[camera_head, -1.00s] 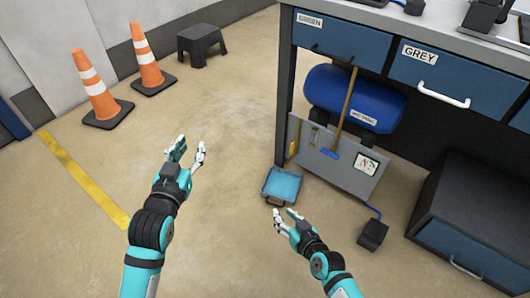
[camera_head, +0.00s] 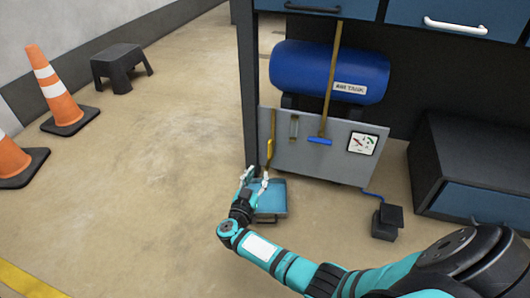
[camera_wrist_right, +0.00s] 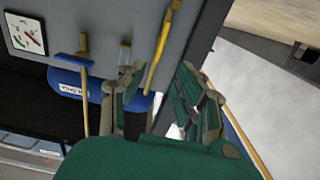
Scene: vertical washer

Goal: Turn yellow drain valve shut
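A long yellow lever (camera_head: 270,150) hangs near the left edge of the grey panel (camera_head: 312,165), tilted slightly. It also shows in the right wrist view (camera_wrist_right: 163,48). My right gripper (camera_head: 255,178) is just below and left of this lever, with its fingers apart. In the right wrist view, my open right gripper (camera_wrist_right: 160,100) has the lever's end between its fingers in the picture; nothing is visibly held. I cannot tell whether they touch the lever. My left gripper is out of view.
A short olive-yellow handle (camera_head: 294,127) and a blue handle (camera_head: 320,141) below a long yellow rod share the panel with a gauge (camera_head: 363,143). A blue tray (camera_head: 270,207) lies below. A blue tank (camera_head: 305,72) is behind. A black pedal (camera_head: 387,222) stands right.

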